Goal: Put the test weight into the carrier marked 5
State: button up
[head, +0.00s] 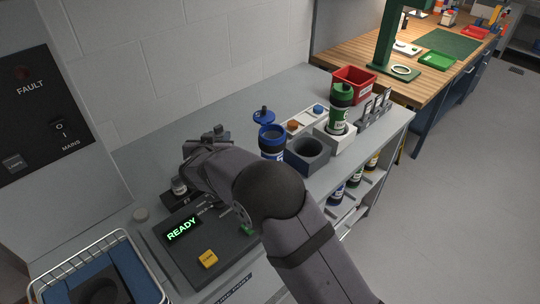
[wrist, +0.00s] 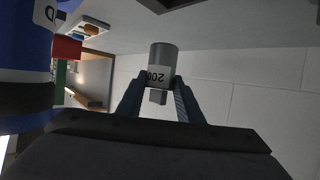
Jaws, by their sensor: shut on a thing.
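My gripper (wrist: 155,92) is shut on a grey cylindrical test weight (wrist: 163,54) with a white label that seems to read 200, upside down in the wrist view. In the head view my arm hides most of the jaws and the weight. A blue carrier (head: 271,152) stands just right of my gripper with its blue cap (head: 264,115) raised; its blue side shows close by at the wrist view's left edge (wrist: 25,35). A green-capped carrier (head: 341,95) stands upright in a white holder. No number 5 is readable on either carrier.
A grey block with a round opening (head: 308,156) stands beside the blue carrier. A red bin (head: 353,79) is behind. Several carriers sit on the shelf below (head: 354,177). A console showing READY (head: 182,229) and a wire basket (head: 146,270) are in front.

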dwell(0.3)
notch_tip(320, 180, up, 12)
jog(key=p, duration=1.2)
notch_tip(320, 180, up, 6)
jog(key=m+g+h+p, duration=0.4)
jog(key=m+h, duration=0.5)
jog(key=h, duration=0.1)
send_over(268, 124)
jog(key=s, duration=0.5)
jog(key=shift+w+r+b, duration=0.1)
jog(key=shift+w+b, duration=0.1)
jog(key=shift+b, duration=0.1)
jog(key=shift+f+b, duration=2.4)
jog(key=shift+b, duration=0.1)
jog(key=shift+f, duration=0.15)
jog(key=shift+f+b, duration=0.4)
jog(key=shift+f, duration=1.35)
